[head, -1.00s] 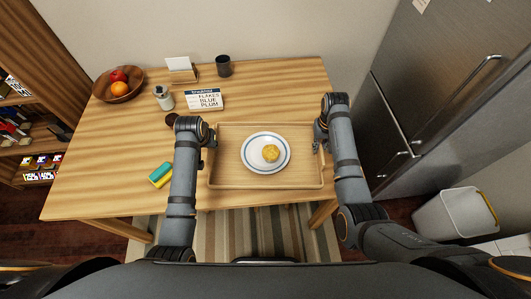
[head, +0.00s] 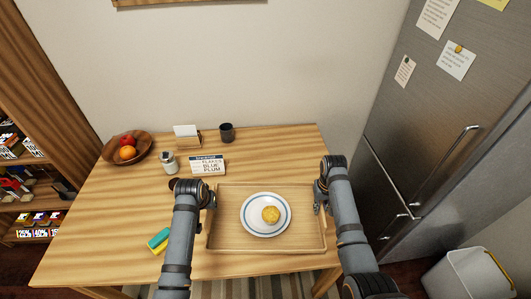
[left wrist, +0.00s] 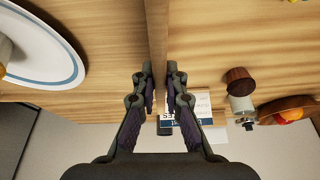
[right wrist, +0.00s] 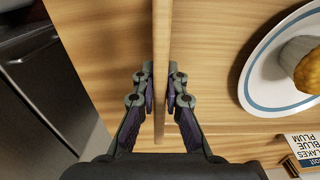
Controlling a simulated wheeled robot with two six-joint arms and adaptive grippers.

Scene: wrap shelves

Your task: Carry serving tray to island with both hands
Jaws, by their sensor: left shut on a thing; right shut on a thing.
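The wooden serving tray (head: 222,244) is at the table's front right side in the head view. A white plate with a blue ring (head: 256,229) and a yellow-topped muffin (head: 271,214) are on it. My left gripper (head: 209,199) is shut on the tray's left wall; the left wrist view shows its fingers (left wrist: 159,80) on both sides of that wall. My right gripper (head: 319,199) is shut on the right wall, and its fingers (right wrist: 160,80) pinch it in the right wrist view. Whether the tray touches the table is hard to tell.
The wooden table (head: 120,215) also bears a fruit bowl (head: 108,155), a jar (head: 169,163), a lettered box (head: 208,166), a dark cup (head: 227,132) and a sponge (head: 158,241). A fridge (head: 400,130) and a bin (head: 465,278) stand right, shelves (head: 30,150) left.

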